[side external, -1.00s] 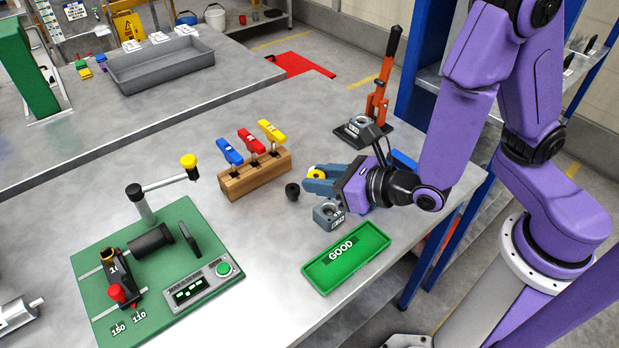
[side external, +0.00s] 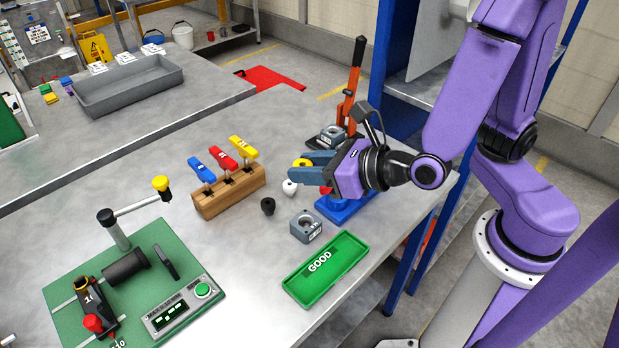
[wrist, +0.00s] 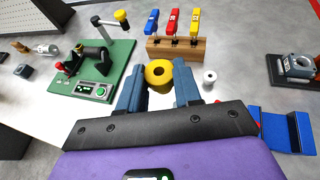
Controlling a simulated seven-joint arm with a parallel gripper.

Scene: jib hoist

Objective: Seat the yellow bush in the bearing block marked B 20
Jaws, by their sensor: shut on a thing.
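My gripper (side external: 300,163) is shut on the yellow bush (side external: 302,162) and holds it above the table. In the wrist view the yellow bush (wrist: 158,75) sits between the blue fingertips, its hole facing the camera. A grey bearing block (side external: 306,226) stands on the table behind the green tray, below and clear of my gripper. Another grey bearing block (side external: 332,136) sits on the base of the orange-levered press; it also shows at the right of the wrist view (wrist: 298,65). I cannot read the marking on either block.
A white bush (side external: 289,187) and a black bush (side external: 268,206) stand near my gripper. A blue stand (side external: 345,203) is below it. A wooden rack (side external: 230,192) with coloured handles, a green GOOD tray (side external: 325,268) and a green gauge fixture (side external: 130,290) surround the work area.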

